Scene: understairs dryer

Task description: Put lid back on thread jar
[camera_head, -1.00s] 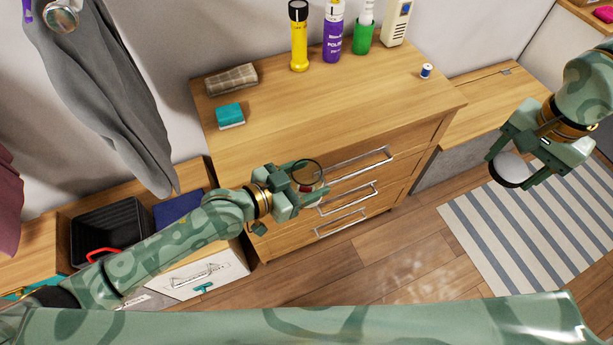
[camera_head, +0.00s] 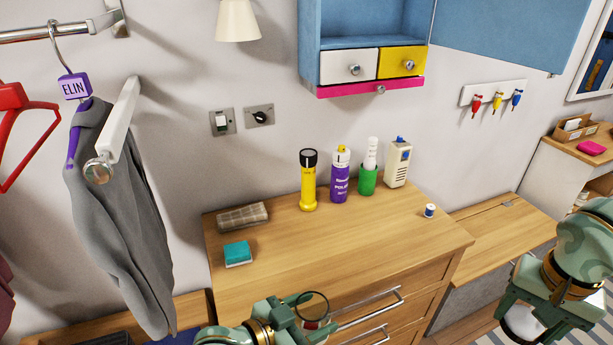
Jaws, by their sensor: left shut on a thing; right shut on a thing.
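The thread jar (camera_head: 316,323) looks clear, with a dark round rim and something red and white inside. My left gripper (camera_head: 308,312) is shut on it in front of the dresser, at the bottom of the view. The jar's open top faces up; its lower part is hidden or cut off. My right gripper (camera_head: 520,318) is shut on a round whitish lid (camera_head: 523,324) at the lower right, well apart from the jar. The lid is partly hidden by the fingers and the frame edge.
The wooden dresser top (camera_head: 340,245) carries a small thread spool (camera_head: 430,211), a yellow flashlight (camera_head: 308,180), a purple spray can (camera_head: 340,177), a green cup (camera_head: 367,180), a teal sponge (camera_head: 237,253) and a brown case (camera_head: 243,216). Its front middle is clear. A grey garment (camera_head: 120,210) hangs left.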

